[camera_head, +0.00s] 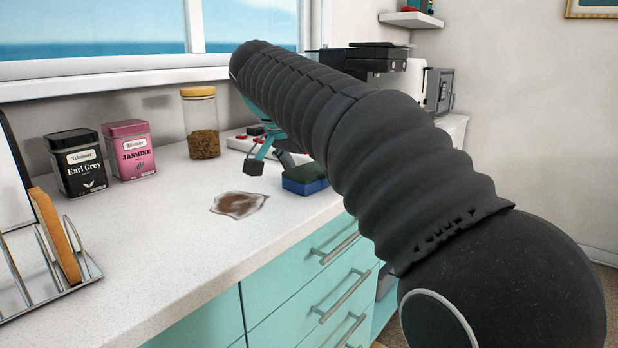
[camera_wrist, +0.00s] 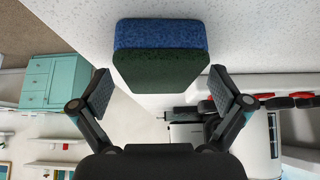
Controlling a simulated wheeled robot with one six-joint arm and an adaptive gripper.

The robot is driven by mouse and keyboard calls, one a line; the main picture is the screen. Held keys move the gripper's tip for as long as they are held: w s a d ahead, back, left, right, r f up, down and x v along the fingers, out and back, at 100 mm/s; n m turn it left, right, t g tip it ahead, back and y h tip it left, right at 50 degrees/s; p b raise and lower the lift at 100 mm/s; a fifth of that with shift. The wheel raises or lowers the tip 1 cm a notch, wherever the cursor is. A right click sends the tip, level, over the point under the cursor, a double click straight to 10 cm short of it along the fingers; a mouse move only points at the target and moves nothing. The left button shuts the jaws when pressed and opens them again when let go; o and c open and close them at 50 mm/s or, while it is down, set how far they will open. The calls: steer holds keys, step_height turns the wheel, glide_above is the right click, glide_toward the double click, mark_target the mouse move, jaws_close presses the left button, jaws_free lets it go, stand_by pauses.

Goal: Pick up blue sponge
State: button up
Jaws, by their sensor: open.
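The blue sponge (camera_head: 303,184) has a dark green scouring side and lies on the white counter near its front edge. In the wrist view the sponge (camera_wrist: 160,35) is just ahead of my gripper, centred between the fingers. My gripper (camera_wrist: 158,93) is open and empty, with one finger on each side. In the head view one finger of my gripper (camera_head: 254,167) shows beside the sponge, to its left. The rest of the gripper is partly hidden behind my arm.
A brown stain or cloth (camera_head: 239,203) lies on the counter left of the sponge. A glass jar (camera_head: 201,125), a pink jasmine tin (camera_head: 128,150) and a black Earl Grey tin (camera_head: 77,162) stand at the back. A dish rack (camera_head: 45,265) is at the left.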

mark_target(312, 169)
steer(key=shift+f, duration=0.1)
steer(key=shift+c, duration=0.3)
steer(key=c, duration=0.8)
steer(key=shift+r, duration=0.6)
steer(key=r, duration=0.3)
steer(key=shift+d+r, duration=0.2)
steer(key=shift+d, duration=0.05)
steer(key=d+r, duration=0.2)
steer(key=d, duration=0.1)
steer(key=s+d+r, duration=0.1)
steer(key=d+r, duration=0.1)
steer(key=d, duration=0.2)
steer(key=s+d+r, duration=0.1)
steer(key=d+r, duration=0.1)
steer(key=d, duration=0.2)
steer(key=shift+r, duration=0.25)
steer(key=shift+o, duration=0.3)
